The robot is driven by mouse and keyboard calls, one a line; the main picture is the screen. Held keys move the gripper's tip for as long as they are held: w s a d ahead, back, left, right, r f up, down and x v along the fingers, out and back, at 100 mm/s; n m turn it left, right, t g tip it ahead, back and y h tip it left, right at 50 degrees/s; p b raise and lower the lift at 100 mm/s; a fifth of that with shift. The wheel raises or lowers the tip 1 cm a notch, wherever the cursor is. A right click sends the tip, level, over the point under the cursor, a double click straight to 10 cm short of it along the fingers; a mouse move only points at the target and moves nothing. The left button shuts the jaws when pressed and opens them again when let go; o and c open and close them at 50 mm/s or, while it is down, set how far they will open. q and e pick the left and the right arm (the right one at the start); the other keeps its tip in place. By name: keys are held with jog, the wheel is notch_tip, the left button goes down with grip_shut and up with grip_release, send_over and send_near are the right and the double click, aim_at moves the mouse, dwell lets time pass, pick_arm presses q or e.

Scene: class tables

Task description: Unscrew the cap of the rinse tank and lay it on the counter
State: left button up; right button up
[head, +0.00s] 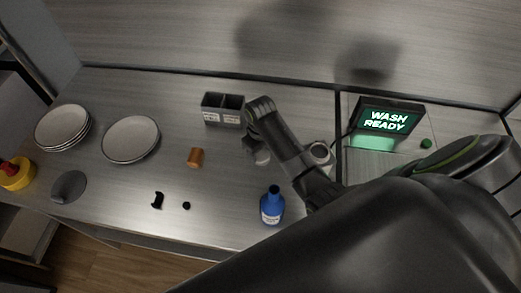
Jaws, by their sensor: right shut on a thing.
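My right gripper (252,146) is above the middle of the steel counter (225,180). It is shut on a small pale thing (262,157), mostly hidden by the gripper and arm; I cannot tell for sure that it is the cap. A pale round, ring-like thing (320,153), partly behind my right arm, lies to the right of the gripper. I cannot tell whether it is the rinse tank's opening. My left gripper is not in view.
A divided grey box (223,109) stands just behind the gripper. An orange cylinder (196,157), a blue bottle (272,206) and small black pieces (158,200) stand nearer the front. Plates (130,139) are at left. A lit "WASH READY" display (386,117) is at right.

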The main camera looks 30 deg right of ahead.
jog(key=shift+f, duration=0.3)
jog(key=o, duration=1.4)
jog(key=shift+r, duration=0.1)
notch_tip(320, 180, up, 2)
jog(key=p, duration=0.2)
jog(key=shift+r+p, duration=0.2)
jog(key=shift+p, duration=0.15)
jog(key=shift+r, duration=1.75)
